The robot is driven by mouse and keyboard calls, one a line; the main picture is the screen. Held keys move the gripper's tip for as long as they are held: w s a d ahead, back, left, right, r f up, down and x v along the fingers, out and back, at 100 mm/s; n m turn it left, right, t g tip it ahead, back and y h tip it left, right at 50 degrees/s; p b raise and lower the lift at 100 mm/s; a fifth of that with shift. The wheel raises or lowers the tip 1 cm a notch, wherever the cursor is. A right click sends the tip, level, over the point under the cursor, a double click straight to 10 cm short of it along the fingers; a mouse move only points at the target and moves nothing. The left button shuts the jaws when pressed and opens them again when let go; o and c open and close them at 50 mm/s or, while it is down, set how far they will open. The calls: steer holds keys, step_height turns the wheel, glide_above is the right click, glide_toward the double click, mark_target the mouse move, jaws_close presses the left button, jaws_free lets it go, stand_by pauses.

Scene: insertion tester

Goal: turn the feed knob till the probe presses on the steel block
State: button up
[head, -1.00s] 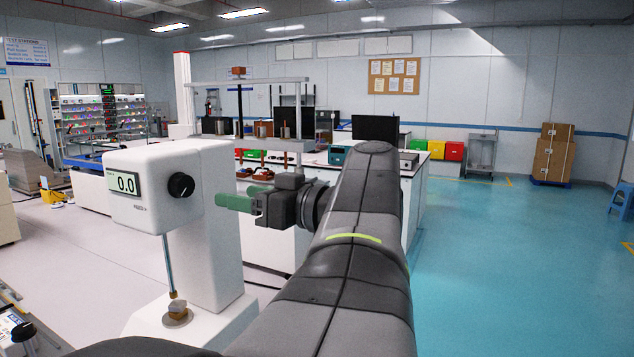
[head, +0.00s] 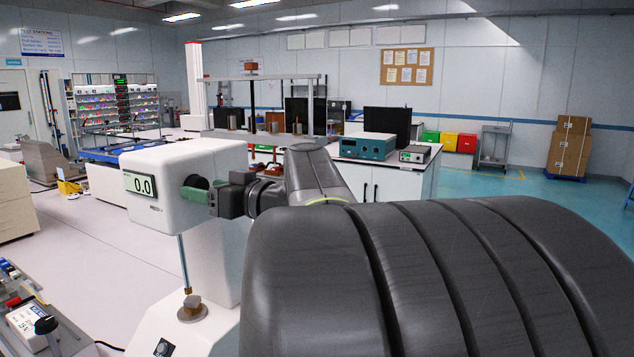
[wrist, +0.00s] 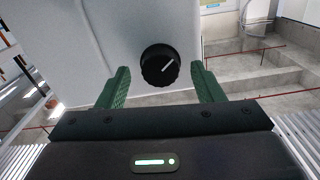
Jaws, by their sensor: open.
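The white tester head (head: 180,165) shows 0.0 on its display (head: 140,185). The black feed knob (wrist: 160,66) with a white pointer line sits on the tester's side face; in the head view my gripper hides most of it. My gripper (head: 196,190) is at the knob, its green fingers open. In the wrist view the fingers of my gripper (wrist: 160,84) stand left and right of the knob, apart from it. The thin probe (head: 184,264) hangs down from the tester head.
A black dial (head: 164,347) is on the tester's white base. At the lower left is a small device with a black knob (head: 46,325). Behind stand a bench with a teal instrument (head: 367,146) and shelving. My arm fills the lower right.

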steer(key=shift+a, duration=0.1)
steer(key=shift+c, duration=0.4)
steer(key=c, duration=0.9)
steer(key=shift+f+m+b, duration=0.1)
steer(key=shift+m+b, duration=0.25)
steer(key=shift+m, duration=0.05)
steer(key=shift+m+b, duration=1.6)
steer(key=shift+m, duration=3.8)
